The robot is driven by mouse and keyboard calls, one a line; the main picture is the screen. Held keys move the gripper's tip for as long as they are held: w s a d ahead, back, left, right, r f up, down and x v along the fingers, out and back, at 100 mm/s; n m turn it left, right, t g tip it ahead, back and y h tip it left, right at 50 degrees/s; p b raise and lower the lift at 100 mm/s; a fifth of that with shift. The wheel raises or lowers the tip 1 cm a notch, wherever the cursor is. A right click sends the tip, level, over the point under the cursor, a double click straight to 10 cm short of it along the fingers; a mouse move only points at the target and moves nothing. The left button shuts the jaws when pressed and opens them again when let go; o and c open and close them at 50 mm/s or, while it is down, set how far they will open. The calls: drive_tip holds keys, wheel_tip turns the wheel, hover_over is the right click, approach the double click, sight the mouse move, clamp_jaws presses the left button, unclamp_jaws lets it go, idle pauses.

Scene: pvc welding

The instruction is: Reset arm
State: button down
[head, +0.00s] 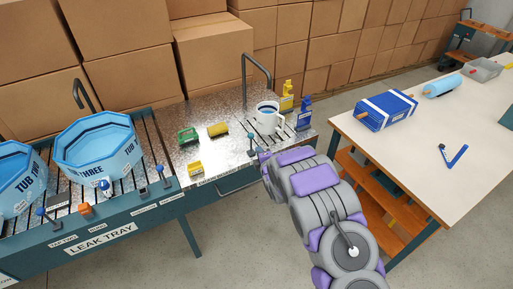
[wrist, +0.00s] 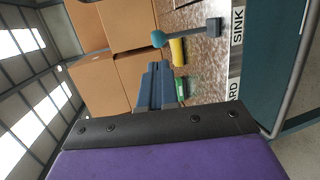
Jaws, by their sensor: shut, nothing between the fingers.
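My arm, grey with purple panels, reaches from the lower right of the head view towards the sink end of the metal bench (head: 225,110). My gripper (wrist: 160,82) shows in the wrist view as dark blue-grey fingers, shut and empty. In the head view the arm's far end hides most of it. A lever with a teal ball knob (wrist: 158,39) stands near the fingers in the wrist view, apart from them in the picture. A white mug (head: 268,117) stands on the drain grate just beyond the arm's end.
Blue tubs (head: 98,146) stand on the leak tray bench at left. Green (head: 187,135) and yellow (head: 217,129) items lie on the metal top. A white table (head: 440,135) with a blue package (head: 387,109) is at right. Boxes (head: 210,55) line the back. Floor shows between benches.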

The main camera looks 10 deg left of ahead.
drive_tip(key=s+d+r+m+g+h, duration=0.35)
drive_tip(key=s+d+r+m, duration=0.3)
drive_tip(key=s+d, duration=0.3)
drive_tip(key=s+d+r+m+g+h, duration=0.35)
drive_tip(key=s+d+r+m, duration=0.35)
drive_tip(key=d, duration=0.4)
drive_tip(key=s+r+m+g, duration=0.3)
drive_tip(key=s, duration=1.1)
drive_tip(key=s+r+m+g, duration=0.3)
drive_tip(key=s+r, duration=0.1)
drive_tip(key=s, duration=0.9)
drive_tip(key=s+r+m+g+y, duration=0.1)
drive_tip(key=s+r+m+g, duration=0.2)
drive_tip(key=s, duration=1.1)
drive_tip(key=shift+s+r, duration=0.15)
drive_tip(key=shift+s, duration=0.15)
drive_tip(key=c, duration=1.8)
unclamp_jaws()
drive_tip(key=shift+w+d+m, duration=0.1)
drive_tip(key=shift+m, duration=0.15)
